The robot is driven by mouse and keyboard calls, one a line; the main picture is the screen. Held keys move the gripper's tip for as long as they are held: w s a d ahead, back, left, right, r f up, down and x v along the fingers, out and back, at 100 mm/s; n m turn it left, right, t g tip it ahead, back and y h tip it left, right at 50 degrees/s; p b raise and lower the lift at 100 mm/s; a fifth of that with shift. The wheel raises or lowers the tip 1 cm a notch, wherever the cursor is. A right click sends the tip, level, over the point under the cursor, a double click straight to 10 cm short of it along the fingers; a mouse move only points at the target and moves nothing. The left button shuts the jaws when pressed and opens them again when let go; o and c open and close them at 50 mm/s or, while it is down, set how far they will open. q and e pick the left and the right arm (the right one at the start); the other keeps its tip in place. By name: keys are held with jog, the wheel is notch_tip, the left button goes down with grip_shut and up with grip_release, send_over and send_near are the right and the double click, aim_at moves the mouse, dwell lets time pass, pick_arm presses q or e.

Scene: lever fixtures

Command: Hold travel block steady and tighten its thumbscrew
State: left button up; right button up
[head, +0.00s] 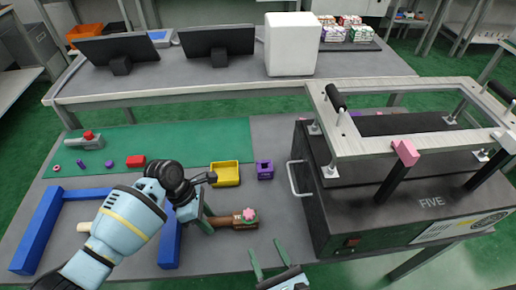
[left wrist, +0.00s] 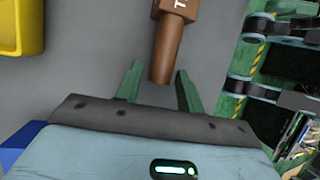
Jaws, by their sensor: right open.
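The travel block is a brown block (head: 239,221) with a rod-like end, lying on the grey part of the table in the head view. A pink thumbscrew (head: 250,214) sits on top of it. In the left wrist view part of the brown block (left wrist: 176,8) shows a white T, and its rod (left wrist: 165,48) points toward my left gripper (left wrist: 159,82). The green fingers stand open on either side of the rod's end, with gaps visible. In the head view my left gripper (head: 206,218) is at the block's left end. My right gripper (head: 270,262) is open and empty, below and right of the block.
A yellow tray (head: 224,174) and a purple block (head: 264,169) lie behind the block. A black machine (head: 345,205) with a grey frame stands at the right. A blue frame (head: 40,228) lies at the left. A red block (head: 135,162) and small parts lie on the green mat (head: 190,138).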

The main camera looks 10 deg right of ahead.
pick_arm(q)
jog(key=shift+o, duration=1.1)
jog(key=v, duration=1.2)
